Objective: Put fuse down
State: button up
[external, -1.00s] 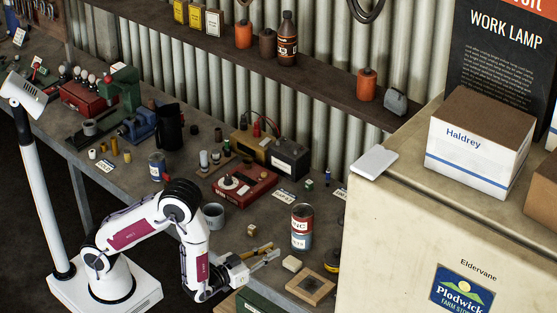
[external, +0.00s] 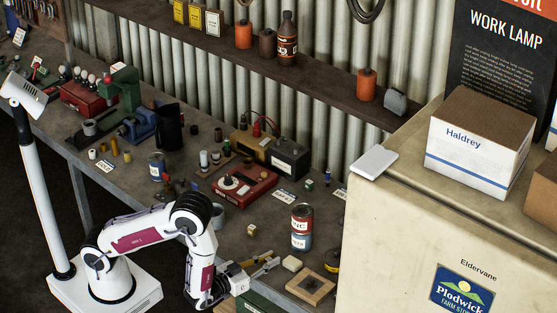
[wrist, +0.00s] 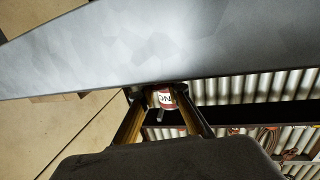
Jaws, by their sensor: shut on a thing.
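My gripper (external: 266,265) is low at the front edge of the bench in the external view, left of the small wooden frame. In the wrist view, its two fingers (wrist: 163,118) reach forward and a small grey stub, likely the fuse (wrist: 160,116), shows between their tips. The gripper is shut on it. The fuse is too small to make out in the external view. I cannot tell whether it touches the bench.
A red and white can (external: 302,228) stands behind the gripper. A pale block (external: 292,264) and a wooden frame (external: 310,288) lie to its right. A green box (external: 254,302) is below it. The cream cabinet (external: 400,250) stands at the right.

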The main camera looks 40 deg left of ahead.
jog(key=shift+f, duration=0.15)
jog(key=o, duration=0.8)
jog(key=shift+s, duration=0.1)
jog(key=shift+v, duration=0.9)
jog(key=shift+s+d, duration=0.1)
jog(key=shift+s, duration=1.65)
jog(key=shift+v, duration=1.2)
jog(key=shift+r, duration=0.25)
jog(key=shift+o, duration=0.6)
